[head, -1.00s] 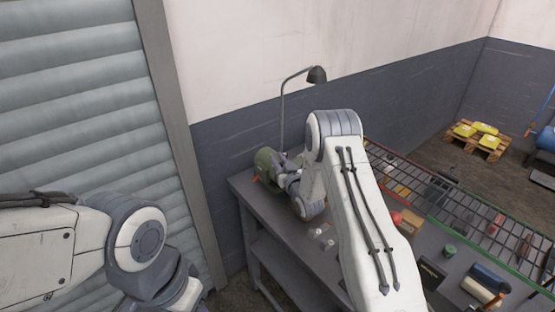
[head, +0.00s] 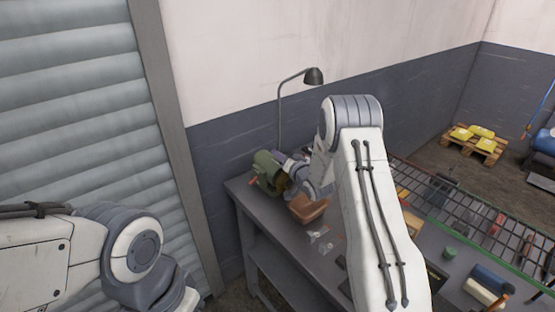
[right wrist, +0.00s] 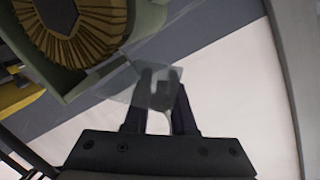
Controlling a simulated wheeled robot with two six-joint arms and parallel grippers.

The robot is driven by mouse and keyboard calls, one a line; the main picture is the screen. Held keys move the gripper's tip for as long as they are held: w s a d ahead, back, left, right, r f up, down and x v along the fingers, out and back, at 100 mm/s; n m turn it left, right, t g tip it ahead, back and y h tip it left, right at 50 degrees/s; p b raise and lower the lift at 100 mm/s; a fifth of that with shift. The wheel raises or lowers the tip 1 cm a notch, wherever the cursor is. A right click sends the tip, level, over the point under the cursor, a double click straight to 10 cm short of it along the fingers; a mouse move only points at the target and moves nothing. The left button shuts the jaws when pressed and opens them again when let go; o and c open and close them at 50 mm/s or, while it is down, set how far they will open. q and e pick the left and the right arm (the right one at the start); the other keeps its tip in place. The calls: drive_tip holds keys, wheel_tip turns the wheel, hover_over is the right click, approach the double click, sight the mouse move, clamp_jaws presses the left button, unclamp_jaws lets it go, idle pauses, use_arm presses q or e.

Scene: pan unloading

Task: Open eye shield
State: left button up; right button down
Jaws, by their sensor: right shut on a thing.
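The green bench grinder (head: 267,172) stands at the far left end of the workbench in the head view. In the right wrist view its green housing (right wrist: 150,22) and round, ribbed wheel (right wrist: 88,28) fill the upper left. The eye shield (right wrist: 122,88) is a clear, thin plate beside the housing. My right gripper (right wrist: 162,92) is shut on the shield, with its two dark fingertips showing at and through the plate. In the head view my right wrist hides part of the grinder. My left arm shows, but its gripper is out of view.
A lamp (head: 313,76) stands behind the grinder. A brown bin (head: 308,208) and small metal pieces (head: 322,240) lie on the workbench (head: 262,218) near my right arm. A wire rack (head: 470,205) runs along the right. A shutter door (head: 70,100) is at left.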

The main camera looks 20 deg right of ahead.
drive_tip(key=shift+w+d+r+m+y, duration=0.15)
drive_tip(key=shift+d+m+y, duration=0.2)
drive_tip(key=shift+m, duration=0.45)
drive_tip(key=shift+w+d+f+m+g+y+p, duration=0.15)
drive_tip(key=shift+d+m+g+y+p, duration=0.2)
drive_tip(key=shift+m+p, duration=0.55)
drive_tip(key=shift+w+d+f+m+g+y+p, duration=0.15)
drive_tip(key=shift+d+m+g+y+p, duration=0.25)
drive_tip(key=shift+m, duration=0.75)
drive_tip(key=shift+w+d+f+m+g+y+p, duration=0.15)
drive_tip(key=shift+d+m+p, duration=0.3)
drive_tip(key=shift+m+p, duration=0.5)
drive_tip(key=shift+y, duration=0.25)
drive_tip(key=c, duration=0.7)
unclamp_jaws()
drive_tip(key=shift+c, duration=0.2)
